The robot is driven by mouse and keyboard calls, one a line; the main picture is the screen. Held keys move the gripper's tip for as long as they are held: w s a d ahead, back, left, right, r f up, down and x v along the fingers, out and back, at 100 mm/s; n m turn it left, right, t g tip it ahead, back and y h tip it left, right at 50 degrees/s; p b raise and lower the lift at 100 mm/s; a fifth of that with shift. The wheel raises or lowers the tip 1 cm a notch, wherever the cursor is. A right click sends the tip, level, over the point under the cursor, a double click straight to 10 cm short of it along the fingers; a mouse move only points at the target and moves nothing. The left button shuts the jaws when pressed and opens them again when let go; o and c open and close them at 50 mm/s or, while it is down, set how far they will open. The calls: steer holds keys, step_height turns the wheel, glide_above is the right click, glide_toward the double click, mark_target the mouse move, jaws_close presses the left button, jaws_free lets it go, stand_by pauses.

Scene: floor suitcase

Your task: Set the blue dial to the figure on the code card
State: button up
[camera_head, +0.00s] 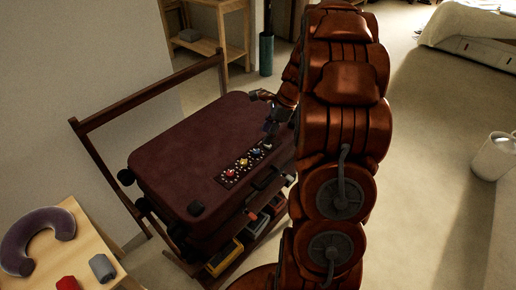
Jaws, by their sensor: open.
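The maroon suitcase (185,135) lies flat on a dark rack. A dark strip (224,182) with small pale marks runs along its top near the right edge and bears a row of small dials. A red dial (230,174) and a yellow dial (243,163) show clearly. A small bluish dial (256,153) sits farther along, close to my gripper; its setting is too small to read. My gripper (271,128) is open above the far end of the strip, apart from the bluish dial as far as I can tell. I cannot make out a code card.
My arm covers the middle of the view. A wooden table (88,240) at lower left holds a purple neck pillow (30,235), a red item and a grey item. Coloured cases (224,259) lie below the suitcase. A white bin (493,157) stands at right on clear floor.

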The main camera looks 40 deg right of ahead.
mark_target(257, 151)
steer(key=p+x, duration=0.1)
steer(key=x, duration=0.6)
steer(key=shift+a+f, duration=0.1)
steer(key=shift+f, duration=0.1)
steer(key=shift+c, duration=0.4)
jaws_close()
